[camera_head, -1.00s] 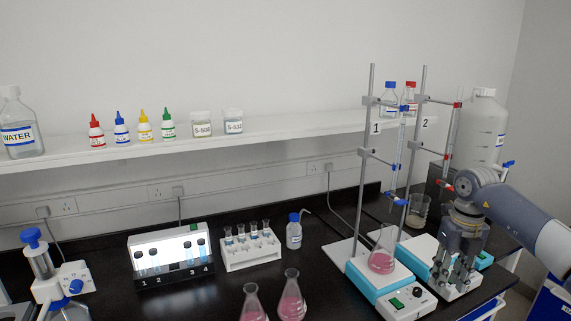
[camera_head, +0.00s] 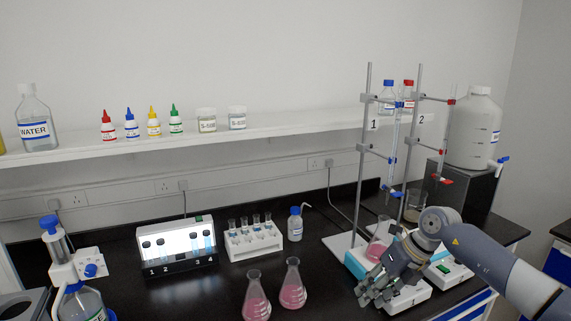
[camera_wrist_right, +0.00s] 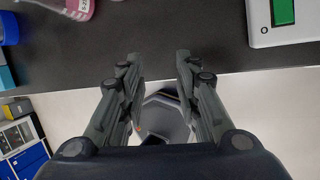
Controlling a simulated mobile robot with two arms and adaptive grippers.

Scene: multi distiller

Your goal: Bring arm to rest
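My right gripper (camera_head: 368,291) is in front of the stirrer under stand 1 in the head view, its arm coming in from the right. In the right wrist view my right gripper (camera_wrist_right: 157,62) has its two fingers apart with nothing between them. They point at the dark bench edge (camera_wrist_right: 150,82). My left gripper is in neither view. A flask with pink liquid (camera_head: 377,247) stands on the stirrer behind the right gripper, partly covered by the arm.
Two pink flasks (camera_head: 292,286) stand left of the right gripper. A tube rack (camera_head: 266,247) and a wash bottle (camera_head: 295,226) stand behind them. Stand 1 (camera_head: 361,170) and stand 2 (camera_head: 413,170) rise behind the arm. The bench front between the lit box and the flasks is clear.

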